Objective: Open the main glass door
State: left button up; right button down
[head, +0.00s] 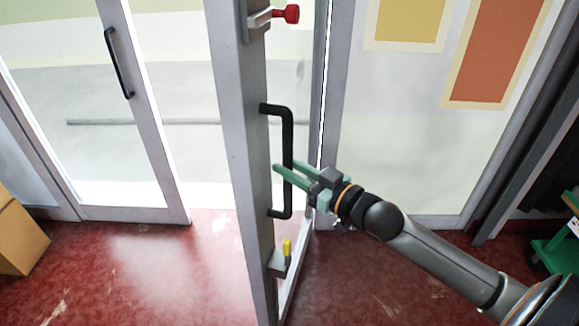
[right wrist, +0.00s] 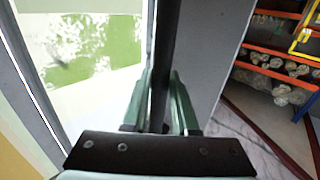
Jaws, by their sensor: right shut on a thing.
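The glass door leaf (head: 245,150) stands ajar in the middle of the head view, its grey frame seen nearly edge-on. It has a black bar handle (head: 287,135). My right gripper (head: 283,172), with green fingers, comes in from the right and is shut on the handle's lower half. In the right wrist view the dark handle bar (right wrist: 165,45) runs upright between the two green fingers (right wrist: 160,95). A red knob (head: 291,13) sits on the frame above the handle, and a yellow-topped catch (head: 286,248) is below it. My left gripper is not in view.
Another glass leaf with a black handle (head: 118,62) stands at the left. A cardboard box (head: 18,237) is at the lower left. A green cart (head: 556,250) stands at the right edge. Shelves with rolls (right wrist: 285,65) show in the right wrist view. The red floor (head: 150,270) is clear near the door.

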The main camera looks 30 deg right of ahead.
jog(key=shift+d+r, duration=0.1)
jog(key=shift+d, duration=0.25)
jog(key=c, duration=0.7)
grip_release()
jog(key=shift+w, duration=0.1)
jog(key=shift+a, duration=0.1)
jog(key=shift+b+v, duration=0.3)
jog(key=shift+v, duration=6)
